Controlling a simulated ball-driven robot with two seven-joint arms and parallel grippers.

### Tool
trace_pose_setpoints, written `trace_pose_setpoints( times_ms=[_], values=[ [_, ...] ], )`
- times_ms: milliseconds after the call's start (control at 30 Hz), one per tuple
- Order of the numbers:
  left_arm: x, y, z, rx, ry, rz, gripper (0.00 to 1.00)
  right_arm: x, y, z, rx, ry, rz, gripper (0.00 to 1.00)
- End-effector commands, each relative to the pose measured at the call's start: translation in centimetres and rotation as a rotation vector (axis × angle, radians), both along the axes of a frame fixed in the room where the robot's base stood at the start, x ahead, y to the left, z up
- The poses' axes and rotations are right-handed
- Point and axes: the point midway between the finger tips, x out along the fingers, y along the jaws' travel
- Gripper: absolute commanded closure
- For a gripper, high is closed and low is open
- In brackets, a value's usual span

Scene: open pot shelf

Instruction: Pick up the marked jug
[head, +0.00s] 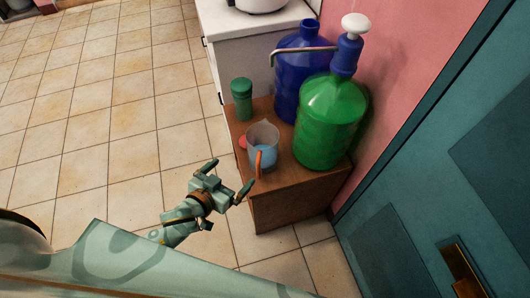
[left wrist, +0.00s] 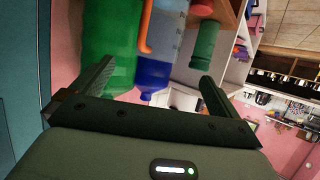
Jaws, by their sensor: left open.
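The marked jug (head: 262,134) is a clear cup with an orange handle, standing upright on a small brown cabinet. The handle faces the front of the cabinet. In the left wrist view the jug (left wrist: 172,38) shows measuring marks, with its orange handle between the fingers' directions. My left gripper (head: 230,176) is open and empty, just left of and in front of the handle, apart from it. In the left wrist view the open fingers (left wrist: 150,85) point towards the jug. My right gripper is not in view.
A large green bottle with a pump (head: 327,125) stands close right of the jug. A blue bottle (head: 287,90) is behind, and a green jar (head: 241,99) is behind left. The cabinet (head: 290,205) borders a teal door (head: 420,170). Tiled floor at left is clear.

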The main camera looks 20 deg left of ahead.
Motion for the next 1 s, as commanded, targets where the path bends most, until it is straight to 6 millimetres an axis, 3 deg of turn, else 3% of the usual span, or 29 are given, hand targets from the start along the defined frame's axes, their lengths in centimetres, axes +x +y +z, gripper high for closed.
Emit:
trace_pose_setpoints(
  times_ms=[100, 300, 567, 800, 1000],
  values=[
    [2.9, -0.6, -1.7, 0.002, 0.001, -0.001, 0.00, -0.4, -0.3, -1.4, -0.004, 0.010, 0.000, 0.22],
    [6.8, -1.6, -3.3, 0.002, 0.002, -0.001, 0.00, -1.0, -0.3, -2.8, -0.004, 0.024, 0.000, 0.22],
    [9.0, -2.2, -3.9, 0.003, 0.002, -0.001, 0.00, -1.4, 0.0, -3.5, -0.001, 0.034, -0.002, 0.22],
    [12.4, -3.1, -5.1, 0.005, 0.003, -0.002, 0.00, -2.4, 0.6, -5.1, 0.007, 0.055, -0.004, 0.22],
    [13.1, -3.3, -5.0, 0.003, 0.002, 0.000, 0.00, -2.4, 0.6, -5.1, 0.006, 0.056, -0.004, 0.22]
  ],
)
